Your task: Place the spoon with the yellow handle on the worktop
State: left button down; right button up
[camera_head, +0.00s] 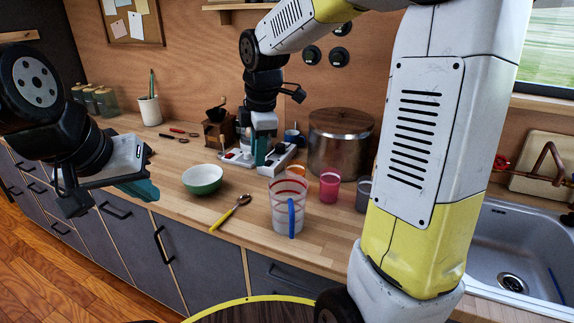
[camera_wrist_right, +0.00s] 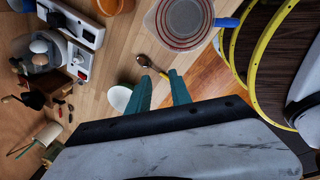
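The spoon with the yellow handle (camera_head: 228,214) lies on the wooden worktop (camera_head: 188,222), near its front edge, between the green bowl and the measuring jug. In the right wrist view the spoon (camera_wrist_right: 148,64) lies beyond my fingertips, apart from them, with its handle partly hidden. My right gripper (camera_head: 264,152) hangs over the worktop behind the bowl and spoon; in the wrist view its teal fingers (camera_wrist_right: 160,86) are apart with nothing between them. My left gripper (camera_head: 138,189) is at the left, by the worktop's front edge, away from the spoon; its finger gap is not clear.
A green bowl (camera_head: 203,180) stands left of the spoon, and a clear measuring jug (camera_head: 288,212) with a blue handle right of it. Behind are a white appliance (camera_head: 284,166), a large pot (camera_head: 338,140) and a pink cup (camera_head: 329,187). A sink (camera_head: 505,245) is at right.

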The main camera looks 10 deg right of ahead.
jog(key=s+d+r+m+t, duration=0.2)
jog(key=s+d+m, duration=0.2)
jog(key=s+m, duration=0.5)
jog(key=s+d+r+m+t+y, duration=0.1)
jog(key=s+d+r+m, duration=0.1)
jog(key=s+m, duration=0.7)
jog(key=shift+s+d+r+m+t, duration=0.15)
jog(key=shift+d+m+t, duration=0.25)
jog(key=shift+d, duration=0.5)
